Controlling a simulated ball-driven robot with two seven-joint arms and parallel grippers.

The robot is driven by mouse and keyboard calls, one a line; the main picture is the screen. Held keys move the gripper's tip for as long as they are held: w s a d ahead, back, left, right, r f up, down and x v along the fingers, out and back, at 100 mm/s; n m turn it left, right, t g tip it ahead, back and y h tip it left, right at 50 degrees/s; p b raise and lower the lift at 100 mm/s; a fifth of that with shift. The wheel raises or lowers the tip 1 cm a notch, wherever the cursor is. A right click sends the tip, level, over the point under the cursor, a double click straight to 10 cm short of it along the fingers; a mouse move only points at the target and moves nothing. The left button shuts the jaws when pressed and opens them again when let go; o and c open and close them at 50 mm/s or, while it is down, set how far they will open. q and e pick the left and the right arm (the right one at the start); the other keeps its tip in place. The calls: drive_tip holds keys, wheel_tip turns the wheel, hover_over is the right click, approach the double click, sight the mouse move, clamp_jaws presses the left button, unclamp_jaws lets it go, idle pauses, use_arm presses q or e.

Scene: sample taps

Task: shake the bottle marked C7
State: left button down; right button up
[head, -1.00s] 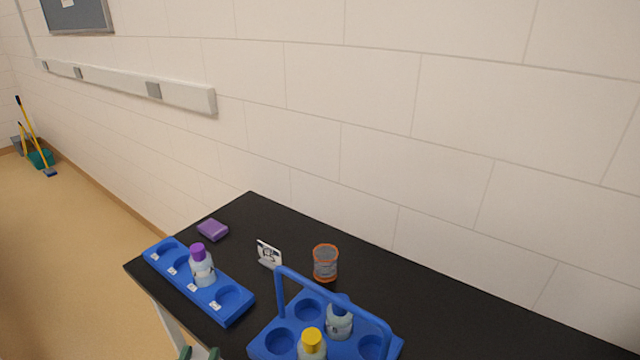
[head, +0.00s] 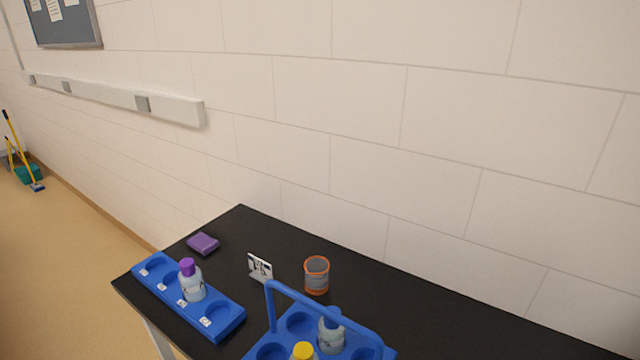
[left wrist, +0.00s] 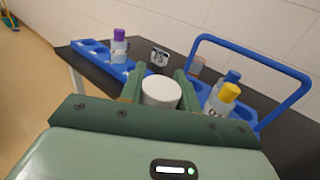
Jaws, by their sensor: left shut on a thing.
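My left gripper (left wrist: 160,82) shows in the left wrist view, its green fingers shut on a bottle with a white cap (left wrist: 161,93). The bottle's body and any mark are hidden below the cap, so I cannot tell whether it is C7. It appears in front of the blue rack and the blue carrier. A purple-capped bottle (head: 192,284) stands upright in the blue rack (head: 228,320); it also shows in the left wrist view (left wrist: 119,47). The right gripper is not in view.
The blue handled carrier (head: 328,318) holds a yellow-capped bottle (left wrist: 222,101) and a blue-capped bottle (head: 331,332). Behind are an orange-rimmed cup (head: 317,276), a small sign (head: 260,267) and a purple block (head: 203,244) on the black table (head: 420,325). A wall stands behind.

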use_arm(q)
wheel_tip(320, 180, up, 7)
drive_tip(key=shift+d+r, duration=0.1)
drive_tip(key=shift+r, duration=0.05)
idle(0.4)
drive_tip(key=shift+w, duration=0.15)
idle(0.8)
